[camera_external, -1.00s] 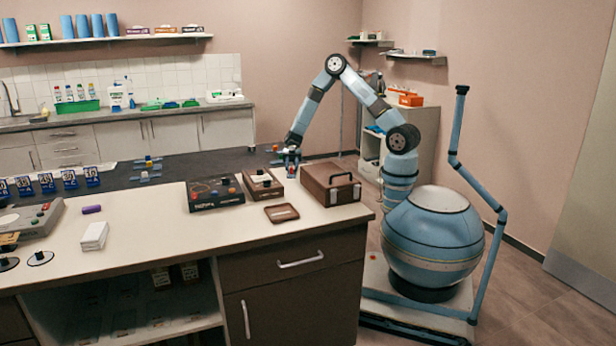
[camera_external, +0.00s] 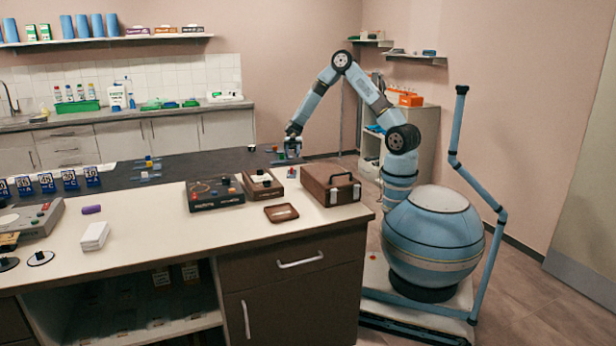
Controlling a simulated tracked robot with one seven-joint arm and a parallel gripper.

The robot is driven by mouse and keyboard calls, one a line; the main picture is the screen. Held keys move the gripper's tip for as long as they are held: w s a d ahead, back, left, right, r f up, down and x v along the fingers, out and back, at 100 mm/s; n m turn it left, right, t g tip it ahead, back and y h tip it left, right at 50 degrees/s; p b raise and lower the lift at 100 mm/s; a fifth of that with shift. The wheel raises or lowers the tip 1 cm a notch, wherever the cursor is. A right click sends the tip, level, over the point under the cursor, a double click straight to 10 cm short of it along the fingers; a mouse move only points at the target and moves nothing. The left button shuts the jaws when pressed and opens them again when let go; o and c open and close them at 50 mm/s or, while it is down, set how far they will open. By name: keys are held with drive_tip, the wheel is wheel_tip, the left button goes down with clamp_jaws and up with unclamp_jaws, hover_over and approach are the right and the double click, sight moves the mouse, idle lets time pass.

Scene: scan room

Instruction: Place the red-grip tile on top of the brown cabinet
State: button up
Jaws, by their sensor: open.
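A small tile with a red grip (camera_external: 292,172) stands on the pale counter, between a brown box with a black knob (camera_external: 262,183) and a brown case with a handle (camera_external: 331,184). My gripper (camera_external: 292,152) is open and empty above and behind this tile, apart from it. Other small tiles, one with a reddish grip (camera_external: 276,149), lie on the dark worktop near my gripper, partly hidden.
A black box with coloured buttons (camera_external: 215,193) and a small brown tray (camera_external: 281,213) are nearby on the counter. More tiles (camera_external: 148,168) lie on the dark worktop at left.

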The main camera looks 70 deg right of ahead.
drive_tip(key=v, duration=0.3)
drive_tip(key=shift+w+d+r, duration=0.1)
drive_tip(key=shift+d+r, duration=0.05)
drive_tip(key=shift+r, duration=0.15)
drive_tip(key=s+d+r+m+t+h, duration=0.3)
drive_tip(key=s+r+m, duration=0.4)
drive_tip(key=s, duration=0.3)
drive_tip(key=s+d+r+m+t+h, duration=0.3)
drive_tip(key=s+r+m+t+h, duration=0.1)
drive_tip(key=s+r+m, duration=0.4)
drive_tip(key=s+d+r+m+t+h, duration=0.3)
drive_tip(key=s+r+m, duration=0.4)
drive_tip(key=s+r, duration=0.3)
drive_tip(key=shift+s+d+r+t+h, duration=0.35)
drive_tip(key=shift+s+d+h, duration=0.1)
drive_tip(key=shift+s+h, duration=0.85)
